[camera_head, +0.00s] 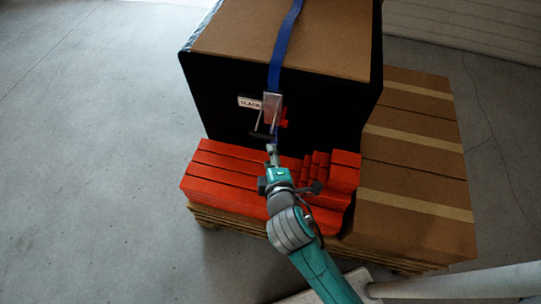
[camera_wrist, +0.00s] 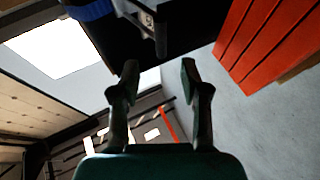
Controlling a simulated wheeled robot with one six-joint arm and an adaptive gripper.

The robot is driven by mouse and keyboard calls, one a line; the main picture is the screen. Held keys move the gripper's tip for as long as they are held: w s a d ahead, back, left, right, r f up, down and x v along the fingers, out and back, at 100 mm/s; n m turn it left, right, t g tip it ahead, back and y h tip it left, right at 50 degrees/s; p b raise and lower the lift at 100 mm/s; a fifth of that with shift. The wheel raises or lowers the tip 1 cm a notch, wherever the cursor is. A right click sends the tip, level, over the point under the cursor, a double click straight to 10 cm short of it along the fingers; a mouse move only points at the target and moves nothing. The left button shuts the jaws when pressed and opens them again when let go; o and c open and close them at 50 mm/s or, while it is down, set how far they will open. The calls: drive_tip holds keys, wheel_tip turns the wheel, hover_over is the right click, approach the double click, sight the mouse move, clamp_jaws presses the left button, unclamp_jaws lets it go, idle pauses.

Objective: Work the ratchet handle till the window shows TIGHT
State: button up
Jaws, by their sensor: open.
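The ratchet (camera_head: 272,104) is a metal body on the black side of a strapped crate, with a blue strap (camera_head: 283,48) running up from it. Its dark handle bar (camera_head: 261,136) sticks out low and toward me. The white window label (camera_head: 249,102) left of the ratchet appears to read SLACK. My gripper (camera_head: 271,149) is just below the handle bar. In the wrist view, my gripper (camera_wrist: 159,69) has its fingers spread with nothing between them. A dark bar of the ratchet (camera_wrist: 160,36) shows just beyond the fingertips, apart from them. Part of the blue strap (camera_wrist: 90,9) shows too.
Red stacked boxes (camera_head: 222,178) lie below the ratchet, under my arm. Brown cartons (camera_head: 415,175) stand to the right on a pallet (camera_head: 228,219). Red boxes also show close at the right in the wrist view (camera_wrist: 262,42). The floor at left is clear.

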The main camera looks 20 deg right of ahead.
drive_tip(key=shift+w+d, duration=0.15)
drive_tip(key=shift+d, duration=0.05)
drive_tip(key=c, duration=0.7)
drive_tip(key=w+d+r+m+g+y, duration=0.1)
drive_tip(key=w+d+m+g+y, duration=0.1)
drive_tip(key=d, duration=0.1)
drive_tip(key=shift+r+g, duration=0.35)
drive_tip(key=shift+g, duration=0.05)
clamp_jaws()
wheel_tip(320, 180, up, 7)
drive_tip(key=s+n+g+y, duration=0.1)
drive_tip(key=s+g+y, duration=0.1)
drive_tip(key=y, duration=0.3)
approach(257, 135)
drive_tip(key=x, duration=0.5)
drive_tip(key=shift+a+r, duration=0.3)
drive_tip(key=shift+a, duration=0.05)
drive_tip(key=shift+w+d+f+n, duration=0.2)
drive_tip(key=shift+w+f+n, duration=0.15)
drive_tip(key=shift+f, duration=0.4)
